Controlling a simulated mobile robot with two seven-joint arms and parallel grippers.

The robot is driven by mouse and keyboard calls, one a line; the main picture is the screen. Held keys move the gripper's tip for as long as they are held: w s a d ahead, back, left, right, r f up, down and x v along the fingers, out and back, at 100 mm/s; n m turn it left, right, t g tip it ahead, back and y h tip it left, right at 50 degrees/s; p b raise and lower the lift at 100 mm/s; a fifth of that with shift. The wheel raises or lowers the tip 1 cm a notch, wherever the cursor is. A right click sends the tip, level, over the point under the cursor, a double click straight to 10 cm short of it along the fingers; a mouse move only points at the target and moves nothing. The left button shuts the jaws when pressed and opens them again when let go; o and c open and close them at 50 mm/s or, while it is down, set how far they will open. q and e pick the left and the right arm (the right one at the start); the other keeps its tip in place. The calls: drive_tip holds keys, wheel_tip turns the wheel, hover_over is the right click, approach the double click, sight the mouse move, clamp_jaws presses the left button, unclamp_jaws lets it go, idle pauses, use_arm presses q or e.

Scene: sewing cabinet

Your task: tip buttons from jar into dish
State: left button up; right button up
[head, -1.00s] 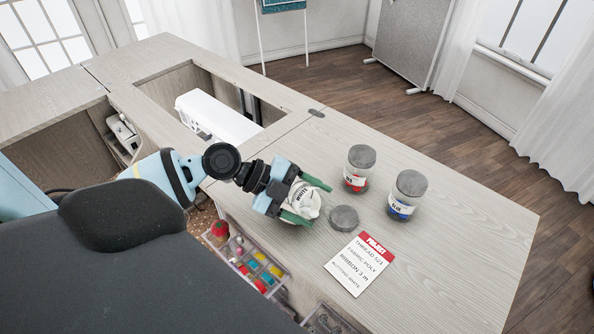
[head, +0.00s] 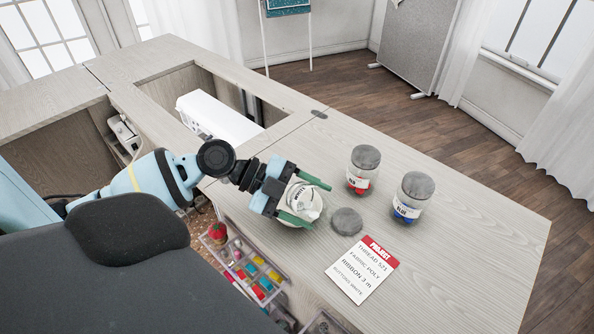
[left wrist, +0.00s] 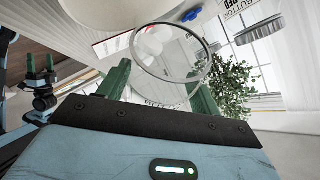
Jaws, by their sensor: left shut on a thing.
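My left gripper (head: 308,201) is shut on the clear jar with the white label (head: 299,191), just above the near edge of the cabinet top. The jar is tilted, and white buttons show inside. In the left wrist view its round open mouth (left wrist: 208,48) is seen between the green fingers. A large white rounded thing (left wrist: 110,12), which looks like the dish, is close to the jar; in the head view the jar and gripper mostly hide it. The grey lid (head: 347,221) lies beside them. My right gripper (left wrist: 40,65) shows small in the left wrist view, its fingers apart.
A jar of red buttons (head: 362,170) and a jar of blue buttons (head: 412,197) stand closed to the right. A project card (head: 362,270) lies in front. An open drawer (head: 262,270) with coloured spools is below the near edge. The right part of the top is clear.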

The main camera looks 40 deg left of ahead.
sight(312, 189)
use_arm(q)
drive_tip(key=shift+w+a+r+n+h+b, duration=0.2)
drive_tip(key=shift+a+n+h+b, duration=0.4)
drive_tip(key=shift+b, duration=0.85)
drive_tip(key=shift+d+r, duration=0.15)
drive_tip(key=shift+d, duration=0.05)
wheel_tip(312, 189, up, 3)
drive_tip(key=shift+r+m+p, duration=0.1)
drive_tip(key=shift+m+p, duration=0.2)
drive_tip(key=shift+p, duration=0.5)
wheel_tip(312, 189, down, 3)
drive_tip(key=b, duration=0.3)
drive_tip(key=shift+f, duration=0.3)
drive_tip(key=shift+r, duration=0.1)
